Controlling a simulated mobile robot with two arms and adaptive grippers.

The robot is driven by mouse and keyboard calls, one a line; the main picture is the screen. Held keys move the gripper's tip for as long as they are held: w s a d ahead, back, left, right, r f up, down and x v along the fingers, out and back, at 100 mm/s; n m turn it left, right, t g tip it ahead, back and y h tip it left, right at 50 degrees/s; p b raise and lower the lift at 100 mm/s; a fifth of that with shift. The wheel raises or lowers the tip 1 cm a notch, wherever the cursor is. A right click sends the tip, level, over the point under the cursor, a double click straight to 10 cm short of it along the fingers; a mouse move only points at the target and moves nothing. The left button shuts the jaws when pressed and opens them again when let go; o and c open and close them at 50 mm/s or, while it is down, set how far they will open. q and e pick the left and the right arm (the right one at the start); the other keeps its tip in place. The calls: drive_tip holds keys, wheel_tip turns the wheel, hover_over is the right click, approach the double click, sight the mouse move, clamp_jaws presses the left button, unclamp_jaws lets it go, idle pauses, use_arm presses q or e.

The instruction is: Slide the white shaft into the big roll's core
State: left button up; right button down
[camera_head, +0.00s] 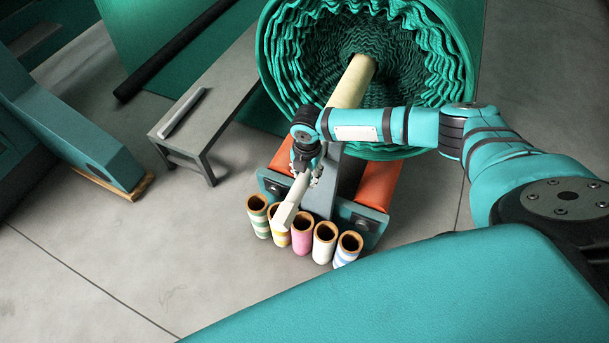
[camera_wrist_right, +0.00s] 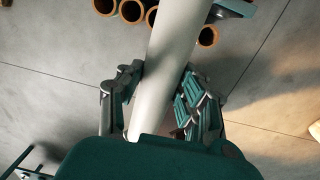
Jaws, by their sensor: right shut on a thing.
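The big roll (camera_head: 440,60) of green netting is at the top centre of the head view, its layers wavy at the end. Its cream core (camera_head: 352,84) sticks out toward me, partly hidden behind my right arm. My right gripper (camera_head: 305,176) is below and left of the core, shut on the white shaft (camera_head: 290,208). The shaft points down and toward me, apart from the core. In the right wrist view, the shaft (camera_wrist_right: 170,60) runs between the fingers of the right gripper (camera_wrist_right: 160,98). My left gripper is not in view.
Several open tubes with coloured bands (camera_head: 302,236) stand below the shaft, by the orange-and-teal stand (camera_head: 378,185). A grey bench (camera_head: 222,90) with a light bar (camera_head: 183,112) is to the left. A black roll (camera_head: 175,50) lies behind it. The floor at lower left is clear.

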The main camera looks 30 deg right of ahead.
drive_tip(key=shift+w+d+r+b, duration=0.1)
drive_tip(key=shift+w+d+b, duration=0.55)
drive_tip(key=shift+w+d, duration=0.8)
drive_tip(key=shift+s+d+p, duration=0.1)
drive_tip(key=shift+s+p, duration=0.05)
drive_tip(key=shift+p, duration=0.25)
idle(1.3)
drive_tip(key=shift+w+d, duration=0.2)
idle(0.3)
drive_tip(key=shift+w+d+b, duration=0.25)
drive_tip(key=shift+d+b, duration=0.05)
drive_tip(key=shift+b, duration=0.05)
drive_tip(key=shift+w+d+b, duration=0.85)
drive_tip(key=shift+w+d, duration=0.1)
drive_tip(key=shift+d, duration=0.3)
